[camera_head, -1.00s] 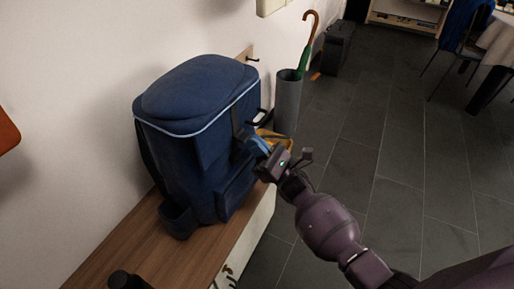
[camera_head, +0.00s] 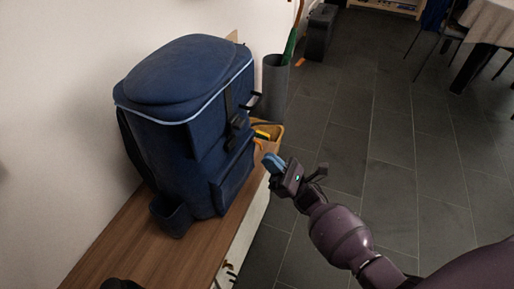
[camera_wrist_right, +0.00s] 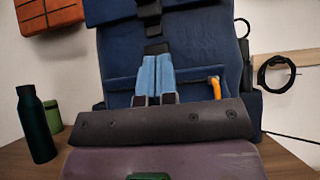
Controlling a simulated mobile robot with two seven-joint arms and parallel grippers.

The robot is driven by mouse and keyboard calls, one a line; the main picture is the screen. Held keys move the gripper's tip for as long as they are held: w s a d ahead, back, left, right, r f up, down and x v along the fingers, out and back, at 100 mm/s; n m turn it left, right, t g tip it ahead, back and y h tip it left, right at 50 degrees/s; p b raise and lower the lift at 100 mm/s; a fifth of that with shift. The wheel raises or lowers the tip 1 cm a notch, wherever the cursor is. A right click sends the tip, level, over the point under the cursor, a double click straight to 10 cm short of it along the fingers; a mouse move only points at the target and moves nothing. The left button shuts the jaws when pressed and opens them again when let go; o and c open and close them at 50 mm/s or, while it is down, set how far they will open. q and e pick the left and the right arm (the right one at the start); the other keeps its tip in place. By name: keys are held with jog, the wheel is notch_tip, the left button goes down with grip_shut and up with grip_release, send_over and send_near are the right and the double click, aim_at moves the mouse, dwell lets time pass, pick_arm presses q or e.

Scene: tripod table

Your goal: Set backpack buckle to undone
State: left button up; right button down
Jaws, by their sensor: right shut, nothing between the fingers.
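The blue backpack (camera_head: 185,125) stands upright on the wooden bench against the wall. Its black buckle (camera_head: 238,122) sits on the front strap; in the right wrist view the black buckle parts (camera_wrist_right: 154,40) lie in line above the fingertips. I cannot tell whether the two halves are joined. My right gripper (camera_head: 271,161) has blue fingers and is in front of the backpack, apart from it and lower than the buckle. Its fingers (camera_wrist_right: 156,72) are shut together with nothing between them. My left gripper is not in view.
The wooden bench (camera_head: 150,240) has a dark bottle (camera_wrist_right: 36,125) and a green container (camera_wrist_right: 53,116) beside the backpack.

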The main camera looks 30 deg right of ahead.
jog(key=v, duration=0.2)
jog(key=shift+s+d+f, duration=0.15)
jog(key=shift+s+f, duration=0.1)
jog(key=shift+f, duration=0.05)
dwell(0.4)
jog(key=shift+d, duration=0.1)
